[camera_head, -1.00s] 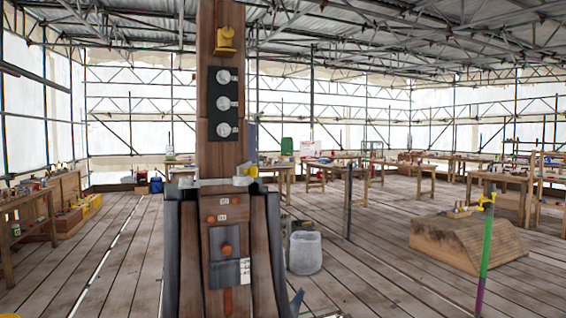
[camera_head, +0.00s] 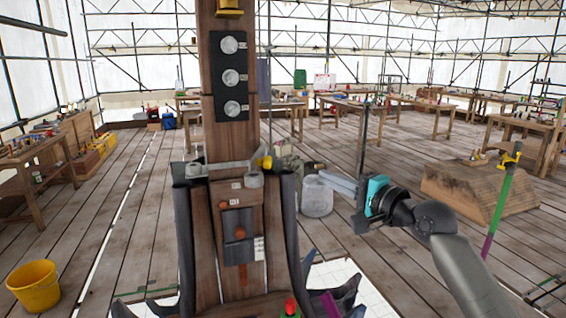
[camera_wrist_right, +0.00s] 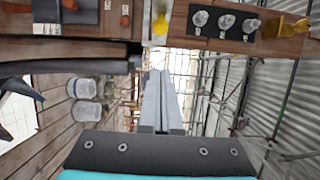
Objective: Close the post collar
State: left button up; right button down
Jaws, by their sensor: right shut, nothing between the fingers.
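The wooden post (camera_head: 231,100) stands upright left of the middle in the head view. A pale grey metal post collar (camera_head: 225,166) sits across it above the dark-edged lower casing, with a yellow knob (camera_head: 264,162) at its right end. I cannot tell whether the collar's ends meet. My right gripper (camera_head: 322,176) is shut and empty, to the right of the collar and apart from it, pointing left. In the right wrist view, the shut fingers (camera_wrist_right: 160,73) point towards the collar (camera_wrist_right: 148,22) and the yellow knob (camera_wrist_right: 160,24). My left gripper is not in view.
A black panel with several round dials (camera_head: 231,76) is on the post above the collar. A yellow bucket (camera_head: 34,288) stands at lower left. A wooden block (camera_head: 480,188) and a green-purple pole (camera_head: 497,213) are at right. Benches line the back.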

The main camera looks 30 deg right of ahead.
aim_at(263, 162)
jog(key=w+a+p, duration=0.3)
jog(key=w+a, duration=0.1)
jog(key=w, duration=0.8)
jog(key=shift+w+a+f, duration=0.1)
jog(key=shift+w, duration=0.1)
